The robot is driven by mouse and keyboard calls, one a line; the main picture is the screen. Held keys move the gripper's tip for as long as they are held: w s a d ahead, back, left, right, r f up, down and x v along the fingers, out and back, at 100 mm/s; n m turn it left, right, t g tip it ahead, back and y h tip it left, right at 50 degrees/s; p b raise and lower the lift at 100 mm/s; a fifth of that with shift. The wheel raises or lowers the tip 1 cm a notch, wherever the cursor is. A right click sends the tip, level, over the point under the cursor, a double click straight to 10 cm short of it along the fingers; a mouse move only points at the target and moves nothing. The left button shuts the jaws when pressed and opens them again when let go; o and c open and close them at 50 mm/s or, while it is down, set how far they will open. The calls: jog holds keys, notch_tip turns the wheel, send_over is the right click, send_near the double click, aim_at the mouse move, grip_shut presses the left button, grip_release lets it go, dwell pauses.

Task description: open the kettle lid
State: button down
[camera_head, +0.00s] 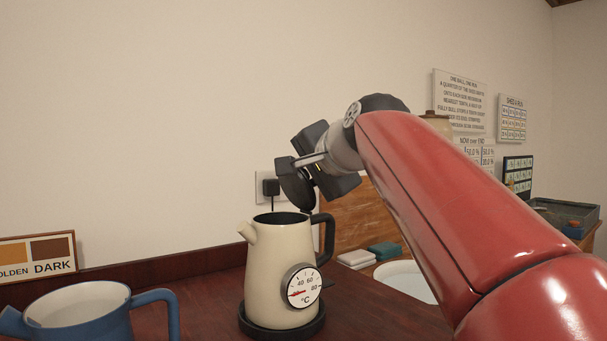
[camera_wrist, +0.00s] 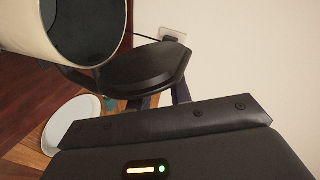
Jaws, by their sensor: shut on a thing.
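The cream kettle (camera_head: 281,268) stands upright on a round black base, with a temperature dial on its front and a black handle at right. Its mouth is uncovered, and the wrist view shows its dark inside (camera_wrist: 88,25). The black kettle lid (camera_head: 295,185) stands steeply tilted up above the handle side of the rim; it also shows in the wrist view (camera_wrist: 145,66). My gripper (camera_head: 313,172) is at the raised lid, shut on it. The fingertips are partly hidden behind the lid in the wrist view.
A blue jug (camera_head: 80,312) stands front left, near a colour card (camera_head: 37,256). A wall socket with a plug (camera_head: 271,187) is behind the kettle. A white dish (camera_head: 405,279) and folded cloths (camera_head: 357,258) lie to the right.

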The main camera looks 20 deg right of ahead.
jog(key=c, duration=1.3)
grip_release()
jog(key=shift+c, duration=0.2)
jog(key=v, duration=0.7)
jog(key=shift+s, duration=0.4)
jog(key=shift+d+r, duration=0.1)
